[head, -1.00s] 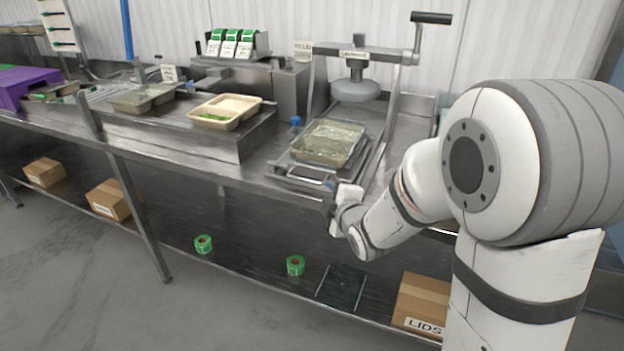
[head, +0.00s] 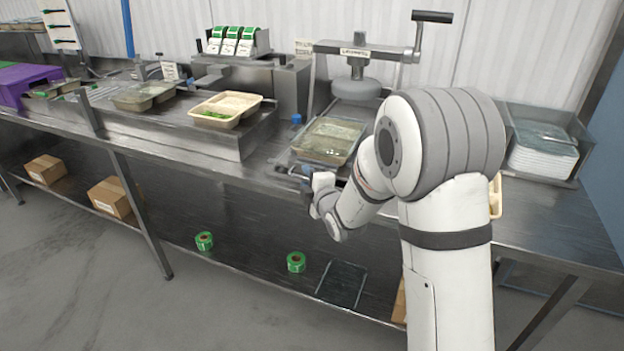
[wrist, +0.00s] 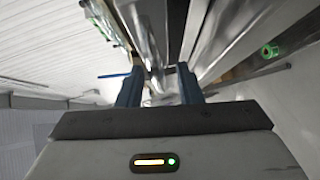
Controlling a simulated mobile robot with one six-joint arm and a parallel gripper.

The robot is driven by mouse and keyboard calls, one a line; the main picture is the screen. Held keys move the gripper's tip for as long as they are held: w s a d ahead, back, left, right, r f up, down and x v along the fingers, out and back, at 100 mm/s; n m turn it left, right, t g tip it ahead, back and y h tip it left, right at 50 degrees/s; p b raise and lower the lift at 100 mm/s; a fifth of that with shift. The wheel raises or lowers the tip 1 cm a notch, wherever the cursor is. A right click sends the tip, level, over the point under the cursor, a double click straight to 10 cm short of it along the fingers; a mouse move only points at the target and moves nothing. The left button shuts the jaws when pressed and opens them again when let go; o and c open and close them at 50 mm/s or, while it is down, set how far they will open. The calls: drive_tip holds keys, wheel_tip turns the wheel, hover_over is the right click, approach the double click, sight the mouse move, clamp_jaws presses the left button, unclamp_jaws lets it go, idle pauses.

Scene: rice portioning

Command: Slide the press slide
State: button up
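The press (head: 357,86) stands on the bench with its crank at the upper right and a round grey pressing plate. In front of it, the press slide (head: 293,182) holds a filled, clear-topped tray (head: 328,140). The slide's handle is at its front edge, partly hidden by my gripper. My gripper (head: 308,172) is at the bench's front edge, at the handle. In the wrist view the two blue fingers (wrist: 158,88) stand apart, with blurred shiny metal beyond and between them. I cannot tell whether they touch the handle.
A two-part tray (head: 226,108) of white and green food sits on a raised platform to the left. A stack of white trays (head: 542,150) stands at the right. Green tape rolls (head: 296,262) and cartons (head: 113,197) lie on the lower shelf.

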clamp_jaws()
idle(0.5)
